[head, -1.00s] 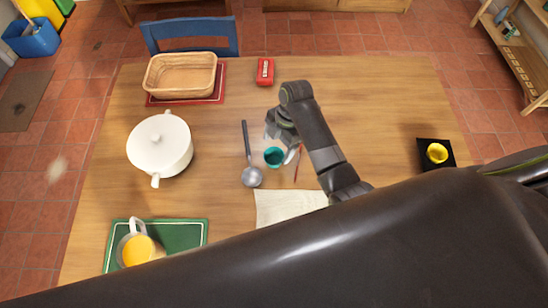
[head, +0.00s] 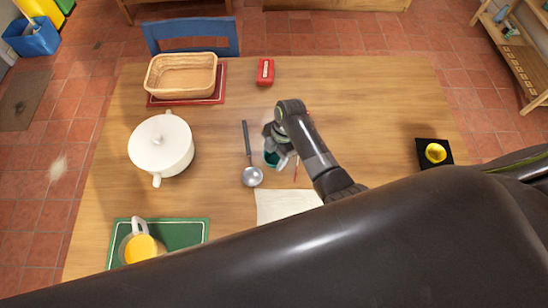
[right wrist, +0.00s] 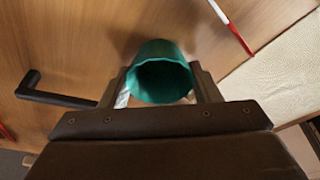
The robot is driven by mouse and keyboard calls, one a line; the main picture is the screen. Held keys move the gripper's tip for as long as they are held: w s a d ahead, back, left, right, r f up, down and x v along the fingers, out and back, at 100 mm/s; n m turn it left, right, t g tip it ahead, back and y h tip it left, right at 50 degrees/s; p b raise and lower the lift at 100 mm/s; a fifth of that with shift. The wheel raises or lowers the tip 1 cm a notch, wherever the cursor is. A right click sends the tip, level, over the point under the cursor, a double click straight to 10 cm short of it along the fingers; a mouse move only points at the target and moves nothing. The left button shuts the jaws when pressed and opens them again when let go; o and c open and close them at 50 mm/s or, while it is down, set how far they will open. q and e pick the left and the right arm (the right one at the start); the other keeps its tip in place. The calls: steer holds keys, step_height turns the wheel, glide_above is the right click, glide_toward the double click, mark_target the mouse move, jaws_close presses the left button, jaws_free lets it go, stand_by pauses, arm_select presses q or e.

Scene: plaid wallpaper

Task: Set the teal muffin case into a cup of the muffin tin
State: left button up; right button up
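The teal muffin case (head: 271,159) is in the middle of the table in the head view, partly hidden by my right gripper (head: 276,150). The right wrist view shows the case (right wrist: 162,75) with its opening towards the camera. My right gripper's fingers (right wrist: 160,85) lie against both sides of it, with no clear gap. I cannot tell whether it touches the table. A small black square thing (head: 447,158) at the right, possibly the muffin tin, bears a yellow case (head: 435,153). My left gripper is not in view.
A ladle (head: 250,176) lies just left of the case, and a cream cloth (head: 287,205) lies in front. A red and white stick (right wrist: 232,28) is close by. A white pot (head: 160,145), basket (head: 179,76) and juice jug (head: 140,247) stand left.

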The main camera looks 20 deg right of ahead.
mark_target(274, 161)
steer(key=c, duration=0.5)
step_height(274, 161, up, 9)
steer(key=shift+b, duration=0.3)
step_height(274, 161, down, 2)
steer(key=b, duration=0.3)
steer(key=shift+f, duration=0.15)
steer(key=shift+d, duration=0.1)
